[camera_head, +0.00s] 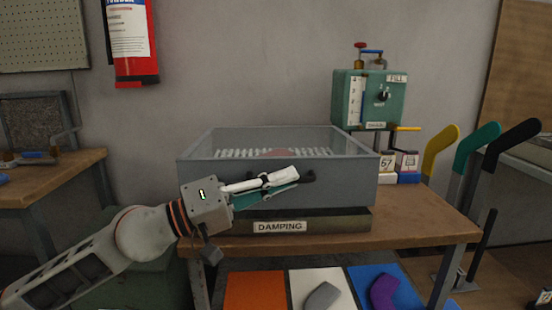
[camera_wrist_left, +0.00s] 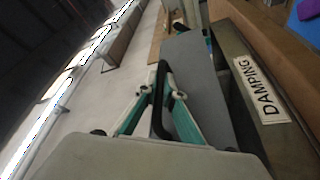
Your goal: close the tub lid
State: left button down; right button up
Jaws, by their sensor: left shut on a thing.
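The tub (camera_head: 338,221) is a dark, low box with a DAMPING label on its front, standing on the wooden bench. A grey box-like part with a black handle (camera_head: 308,177) sits above it; this looks like the lid (camera_head: 347,185). White rows and a reddish patch show within its rim. How far the lid stands from shut I cannot tell. My left gripper (camera_head: 293,179) is at the lid's front, shut on the handle. In the left wrist view the fingers (camera_wrist_left: 172,94) close around the black handle (camera_wrist_left: 158,110), beside the grey lid face (camera_wrist_left: 196,85). My right gripper is out of view.
A green dosing box (camera_head: 369,98) stands behind at the right. Yellow, green and black sock-shaped boards (camera_head: 476,150) stand right of the bench (camera_head: 425,228). Orange, white and blue mats (camera_head: 252,290) lie below in front, with curved pieces on the white and blue ones.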

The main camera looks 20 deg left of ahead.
aim_at(282, 197)
pick_arm(q)
jog(key=shift+s+d+f, duration=0.1)
jog(key=shift+f, duration=0.6)
jog(key=shift+s+d+f, duration=0.1)
jog(key=shift+f, duration=0.6)
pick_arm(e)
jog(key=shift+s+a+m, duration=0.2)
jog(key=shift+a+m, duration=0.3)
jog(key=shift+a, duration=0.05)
pick_arm(q)
jog(key=shift+f, duration=0.15)
jog(key=c, duration=2.4)
grip_release()
jog(key=shift+c, duration=0.2)
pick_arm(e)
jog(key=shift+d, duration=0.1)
pick_arm(q)
jog(key=shift+a, duration=0.1)
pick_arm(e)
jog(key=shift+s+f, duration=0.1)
pick_arm(q)
jog(key=shift+s, duration=0.1)
jog(key=v, duration=1.1)
jog(key=shift+s+a, duration=0.3)
jog(key=shift+a, duration=0.05)
